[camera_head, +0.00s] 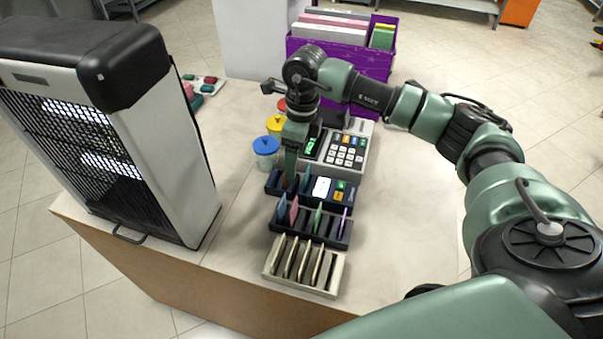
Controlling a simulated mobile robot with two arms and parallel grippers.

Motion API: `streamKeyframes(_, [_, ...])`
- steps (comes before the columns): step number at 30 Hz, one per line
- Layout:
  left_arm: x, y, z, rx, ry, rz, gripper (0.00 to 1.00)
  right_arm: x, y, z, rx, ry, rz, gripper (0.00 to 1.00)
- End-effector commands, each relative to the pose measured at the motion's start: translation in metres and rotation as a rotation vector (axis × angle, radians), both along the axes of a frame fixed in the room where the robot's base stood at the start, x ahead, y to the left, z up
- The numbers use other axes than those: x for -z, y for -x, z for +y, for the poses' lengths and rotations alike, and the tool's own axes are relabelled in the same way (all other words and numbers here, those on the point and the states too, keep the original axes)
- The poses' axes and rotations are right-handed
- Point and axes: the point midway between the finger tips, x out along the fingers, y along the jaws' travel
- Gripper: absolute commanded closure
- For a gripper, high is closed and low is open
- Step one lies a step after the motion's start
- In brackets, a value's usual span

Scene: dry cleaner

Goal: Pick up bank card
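Several thin upright cards stand in slotted racks on the counter; I cannot tell which one is the bank card. The dark back rack (274,188) has a brownish card and a teal card (307,176) at its left. The dark middle rack (325,240) holds a pink card (281,208), a green card (318,217) and others. My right gripper (290,178) points down at the left end of the back rack, right at the brownish card. The finger gap is hidden, so its grip is unclear. My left gripper is out of view.
A beige slotted rack (275,265) stands in front. A payment terminal (345,150) and lidded jars, one blue-topped (265,147), crowd the back. A large black-and-white machine (150,150) stands left. A purple box (375,68) is behind. The counter's right side is clear.

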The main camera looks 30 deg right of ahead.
Motion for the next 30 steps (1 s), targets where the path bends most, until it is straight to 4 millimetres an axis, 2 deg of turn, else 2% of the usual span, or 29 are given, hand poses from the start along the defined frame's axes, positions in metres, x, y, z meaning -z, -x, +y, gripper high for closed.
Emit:
streamKeyframes(1, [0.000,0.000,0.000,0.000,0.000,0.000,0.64,-0.004,0.000,-0.015,0.013,0.047,0.010,0.25])
streamKeyframes(2, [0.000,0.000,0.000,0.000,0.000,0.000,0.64,-0.005,0.001,-0.022,0.018,0.065,0.016,0.25])
streamKeyframes(5, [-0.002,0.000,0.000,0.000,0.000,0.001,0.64,-0.002,0.003,-0.031,0.025,0.094,0.029,0.25])
streamKeyframes(14, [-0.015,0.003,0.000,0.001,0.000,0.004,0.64,0.031,0.004,-0.030,0.024,0.091,0.030,0.25])
streamKeyframes(21, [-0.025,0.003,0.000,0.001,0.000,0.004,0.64,0.065,0.004,-0.030,0.024,0.089,0.028,0.25])
streamKeyframes(29, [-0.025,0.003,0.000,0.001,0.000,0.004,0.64,0.071,0.004,-0.030,0.023,0.089,0.024,0.25])
streamKeyframes(30, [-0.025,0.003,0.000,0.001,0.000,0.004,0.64,0.071,0.004,-0.030,0.023,0.089,0.024,0.28])
